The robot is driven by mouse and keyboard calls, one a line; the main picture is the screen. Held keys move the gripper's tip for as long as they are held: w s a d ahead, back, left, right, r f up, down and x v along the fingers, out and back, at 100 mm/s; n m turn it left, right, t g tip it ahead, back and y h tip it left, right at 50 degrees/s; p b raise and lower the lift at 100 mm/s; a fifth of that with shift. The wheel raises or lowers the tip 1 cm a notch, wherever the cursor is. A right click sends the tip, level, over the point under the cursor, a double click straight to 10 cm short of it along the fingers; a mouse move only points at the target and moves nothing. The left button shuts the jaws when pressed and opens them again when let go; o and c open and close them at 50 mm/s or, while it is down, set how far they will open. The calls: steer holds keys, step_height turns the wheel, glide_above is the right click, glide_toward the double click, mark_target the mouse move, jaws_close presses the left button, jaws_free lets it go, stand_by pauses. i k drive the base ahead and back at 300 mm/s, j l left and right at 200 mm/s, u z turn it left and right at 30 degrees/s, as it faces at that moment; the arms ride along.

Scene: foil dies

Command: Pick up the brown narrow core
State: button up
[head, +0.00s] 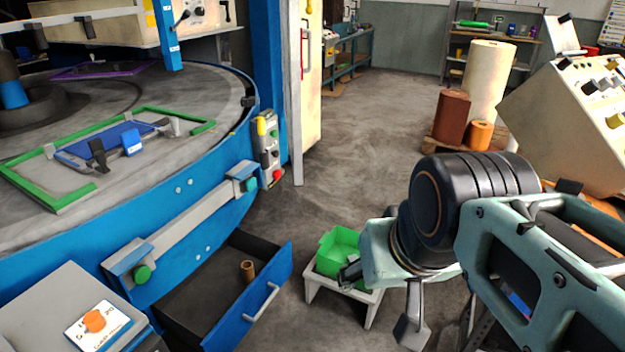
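The brown narrow core (248,270), a small upright tube, stands in the open drawer (203,334) of the blue machine, near the drawer's right side. It is in plain view and nothing touches it. My gripper (381,301) is to the right of the drawer, over the green bin and its white stand in the picture. Its two fingers are spread apart and I see nothing between them. It is apart from the core.
A green bin (338,246) sits on a low white stand (343,289) right of the drawer, partly hidden by my gripper. The drawer's blue front with its handle (262,302) juts out. Large brown, orange and cream rolls (487,85) stand farther back. The middle floor is clear.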

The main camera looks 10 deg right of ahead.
mark_target(247, 266)
steer(key=u, duration=0.65)
steer(key=j+z, duration=0.25)
steer(key=j, duration=0.3)
steer(key=i, duration=0.65)
steer(key=i+l+u, duration=0.5)
steer(key=l, duration=0.2)
steer(key=l+u, duration=0.3)
steer(key=z, duration=0.4)
